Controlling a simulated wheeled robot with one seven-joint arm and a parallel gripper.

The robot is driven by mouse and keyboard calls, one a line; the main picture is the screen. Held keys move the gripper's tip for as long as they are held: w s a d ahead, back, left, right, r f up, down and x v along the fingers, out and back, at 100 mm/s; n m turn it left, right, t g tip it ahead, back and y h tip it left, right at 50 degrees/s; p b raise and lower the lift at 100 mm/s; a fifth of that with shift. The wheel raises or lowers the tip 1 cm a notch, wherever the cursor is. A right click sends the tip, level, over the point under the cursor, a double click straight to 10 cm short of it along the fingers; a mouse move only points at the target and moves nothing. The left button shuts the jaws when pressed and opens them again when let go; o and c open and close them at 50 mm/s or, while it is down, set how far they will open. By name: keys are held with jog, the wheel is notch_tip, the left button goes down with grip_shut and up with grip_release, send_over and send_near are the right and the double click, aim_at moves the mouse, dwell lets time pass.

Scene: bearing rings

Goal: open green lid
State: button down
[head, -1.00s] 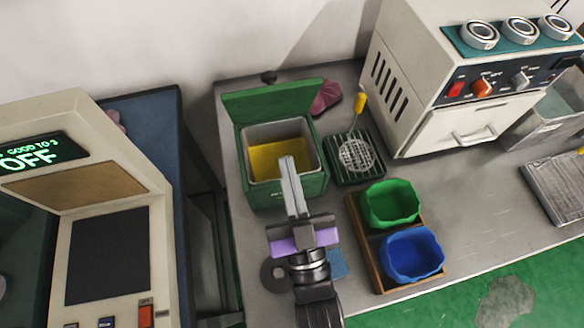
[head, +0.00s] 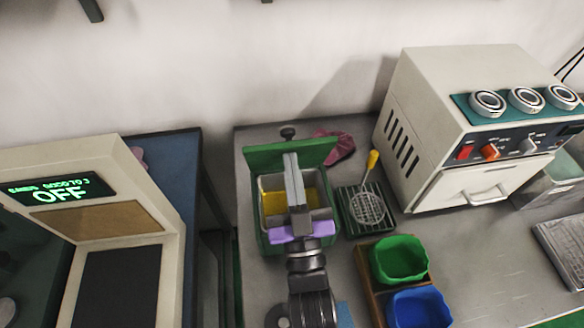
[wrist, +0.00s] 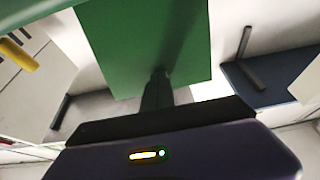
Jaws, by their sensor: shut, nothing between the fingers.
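The green box (head: 322,238) stands on the grey bench with its green lid (head: 262,158) raised upright at the back. Yellow contents (head: 273,204) show inside its grey inner bin. My gripper (head: 290,160) is shut and empty, reaching over the open box with its tips in front of the lid in the head view. In the wrist view the lid's green panel (wrist: 120,40) fills the upper middle, just beyond the shut fingers (wrist: 156,95). Whether the fingers touch the lid cannot be told.
A drain rack with a round strainer (head: 367,207) stands right of the box. Green (head: 400,258) and blue (head: 420,308) bins sit in a wooden tray. A pink cloth (head: 340,147) lies behind. A white oven (head: 450,120) stands at the right, a machine with a display (head: 65,190) at the left.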

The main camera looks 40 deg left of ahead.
aim_at(288, 140)
jog(key=shift+g+h, duration=0.5)
jog(key=shift+h, duration=0.1)
jog(key=shift+r+p+x, duration=0.25)
jog(key=shift+p+x, duration=1.05)
jog(key=shift+p, duration=0.05)
jog(key=shift+r+p+x, duration=0.25)
jog(key=shift+p+x, duration=1)
jog(key=shift+p, duration=0.05)
jog(key=shift+s+d, duration=0.15)
jog(key=shift+d, duration=0.05)
